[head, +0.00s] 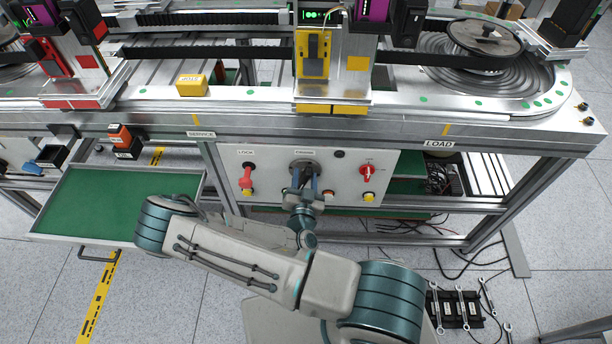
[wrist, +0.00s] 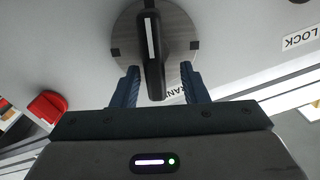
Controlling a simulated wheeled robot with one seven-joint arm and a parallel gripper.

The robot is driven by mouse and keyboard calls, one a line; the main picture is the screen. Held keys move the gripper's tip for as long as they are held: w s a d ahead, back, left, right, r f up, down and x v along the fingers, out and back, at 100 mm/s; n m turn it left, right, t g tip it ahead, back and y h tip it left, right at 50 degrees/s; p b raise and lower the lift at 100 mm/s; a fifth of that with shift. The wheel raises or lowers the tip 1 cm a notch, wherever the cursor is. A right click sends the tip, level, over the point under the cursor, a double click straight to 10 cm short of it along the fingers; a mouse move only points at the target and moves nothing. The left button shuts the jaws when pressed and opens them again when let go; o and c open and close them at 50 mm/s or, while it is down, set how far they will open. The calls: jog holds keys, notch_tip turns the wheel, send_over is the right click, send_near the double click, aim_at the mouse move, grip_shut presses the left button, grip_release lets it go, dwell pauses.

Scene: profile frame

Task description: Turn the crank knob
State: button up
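The crank knob (head: 303,167) is a dark handle on a round grey disc in the middle of the white panel, under the label that seems to read CRANK. In the wrist view the dark handle (wrist: 151,40) with a white stripe lies across the grey disc (wrist: 178,32). My gripper (wrist: 159,72) is open, with one blue finger on each side of the handle's near end and a visible gap on both sides. In the head view my gripper (head: 303,186) is in front of the crank and partly covers it.
On the panel (head: 335,195), a red LOCK handle (head: 247,177) is left of the crank and a red rotary switch (head: 367,172) is right, with yellow buttons below. An open green drawer (head: 110,205) juts out at left. Cables and tools lie on the floor at right.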

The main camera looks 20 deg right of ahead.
jog(key=shift+d, duration=0.2)
jog(key=shift+d, duration=0.1)
grip_shut()
